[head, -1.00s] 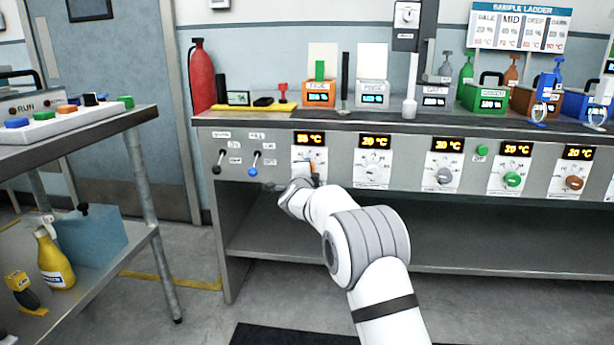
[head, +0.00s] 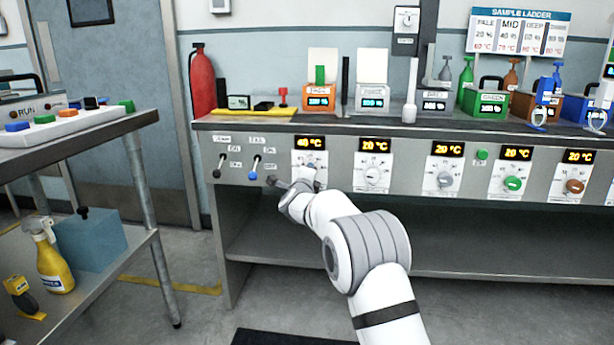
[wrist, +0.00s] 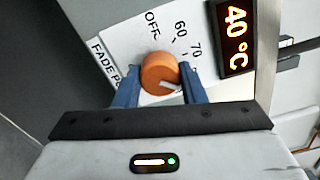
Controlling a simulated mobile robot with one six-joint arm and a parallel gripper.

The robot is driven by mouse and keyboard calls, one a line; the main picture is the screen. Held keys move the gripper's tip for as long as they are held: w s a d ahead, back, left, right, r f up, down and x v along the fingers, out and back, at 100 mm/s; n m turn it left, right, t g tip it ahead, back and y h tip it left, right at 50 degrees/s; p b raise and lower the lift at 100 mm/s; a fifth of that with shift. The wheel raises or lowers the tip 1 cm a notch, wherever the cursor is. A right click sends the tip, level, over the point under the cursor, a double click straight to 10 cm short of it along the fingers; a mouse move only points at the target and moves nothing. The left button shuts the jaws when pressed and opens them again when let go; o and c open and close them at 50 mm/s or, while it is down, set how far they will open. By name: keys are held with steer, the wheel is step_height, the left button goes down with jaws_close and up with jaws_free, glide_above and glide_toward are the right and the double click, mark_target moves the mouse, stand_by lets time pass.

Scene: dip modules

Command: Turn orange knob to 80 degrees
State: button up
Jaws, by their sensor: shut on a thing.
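The orange knob (wrist: 158,72) sits on a white dial plate (wrist: 120,38) marked OFF, 60 and 70 in the wrist view. The blue fingers of my gripper (wrist: 160,78) stand on both sides of the knob and are shut on it. A white mark on the knob points to the lower right of the wrist view. Part of the dial is hidden by the fingers. The display (wrist: 234,38) beside it reads 40 °C; it also shows in the head view (head: 310,142). There my gripper (head: 296,190) reaches the leftmost dial and mostly hides the knob.
A white dial (head: 373,173) reading 20 °C is to the right, with more dials beyond. Bottles and boxes stand on the bench top (head: 400,124).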

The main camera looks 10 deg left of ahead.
steer(key=shift+f, duration=0.2)
steer(key=o, duration=1)
steer(key=shift+r, duration=0.1)
steer(key=shift+s, duration=0.15)
steer(key=s+p, duration=0.1)
steer(key=s, duration=0.6)
steer(key=shift+s+a+p, duration=0.15)
steer(key=shift+s+p, duration=0.15)
steer(key=shift+p, duration=0.05)
